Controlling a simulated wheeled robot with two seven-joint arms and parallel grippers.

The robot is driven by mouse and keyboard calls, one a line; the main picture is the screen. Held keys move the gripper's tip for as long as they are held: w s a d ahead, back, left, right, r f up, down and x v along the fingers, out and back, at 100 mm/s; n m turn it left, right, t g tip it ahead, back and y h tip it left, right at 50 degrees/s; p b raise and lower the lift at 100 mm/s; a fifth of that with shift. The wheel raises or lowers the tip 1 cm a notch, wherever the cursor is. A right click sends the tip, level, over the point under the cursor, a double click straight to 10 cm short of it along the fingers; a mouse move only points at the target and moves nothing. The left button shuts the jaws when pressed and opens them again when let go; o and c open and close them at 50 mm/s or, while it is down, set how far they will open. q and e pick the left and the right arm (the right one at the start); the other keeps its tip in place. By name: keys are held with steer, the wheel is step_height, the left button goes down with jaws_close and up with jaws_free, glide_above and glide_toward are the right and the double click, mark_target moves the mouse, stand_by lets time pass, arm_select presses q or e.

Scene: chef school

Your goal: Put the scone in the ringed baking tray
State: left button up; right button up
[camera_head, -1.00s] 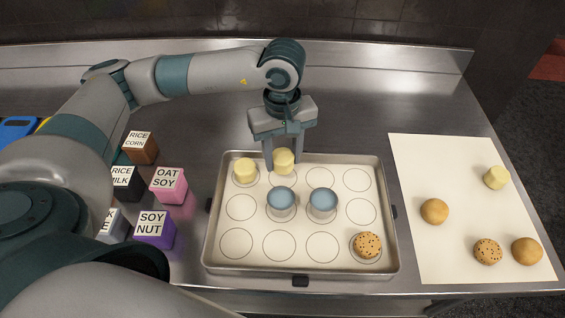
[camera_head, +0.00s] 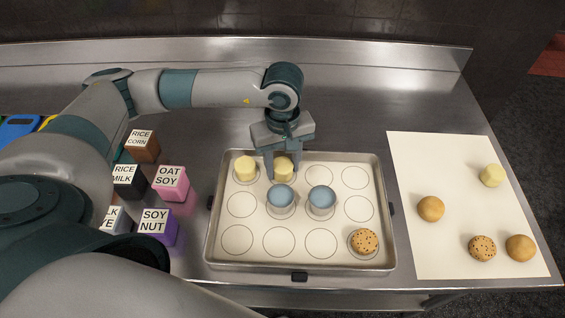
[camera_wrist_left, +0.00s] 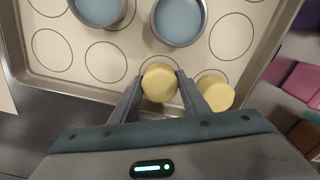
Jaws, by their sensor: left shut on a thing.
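The ringed baking tray (camera_head: 221,245) lies in the middle of the counter. My left gripper (camera_head: 283,177) is shut on a pale yellow scone (camera_head: 284,170), at the second spot from the left in the tray's back row. In the left wrist view the scone (camera_wrist_left: 159,80) is between the fingers. A similar yellow scone (camera_head: 245,166) stands in the back-left ring. My right gripper is not in view.
Two blue-topped round tins (camera_head: 322,199) stand in the middle row, and a speckled cookie (camera_head: 364,241) lies front right. The paper sheet (camera_head: 440,170) at right holds a yellow scone (camera_head: 492,175) and several round bakes. Labelled cubes (camera_head: 171,183) stand left of the tray.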

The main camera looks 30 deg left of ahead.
mark_target(283, 164)
arm_select(q)
steer(key=shift+f, duration=0.2)
steer(key=o, duration=1.1)
steer(key=shift+r, duration=0.1)
steer(key=shift+c, duration=0.2)
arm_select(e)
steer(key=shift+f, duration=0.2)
arm_select(q)
steer(key=shift+r, duration=0.1)
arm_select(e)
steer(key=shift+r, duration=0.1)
arm_select(q)
steer(key=shift+r, duration=0.1)
steer(key=shift+w+r, duration=0.1)
steer(key=shift+r, duration=0.15)
step_height(283, 164, up, 7)
steer(key=b, duration=0.3)
steer(key=shift+r+b, duration=0.6)
steer(key=shift+r, duration=1.6)
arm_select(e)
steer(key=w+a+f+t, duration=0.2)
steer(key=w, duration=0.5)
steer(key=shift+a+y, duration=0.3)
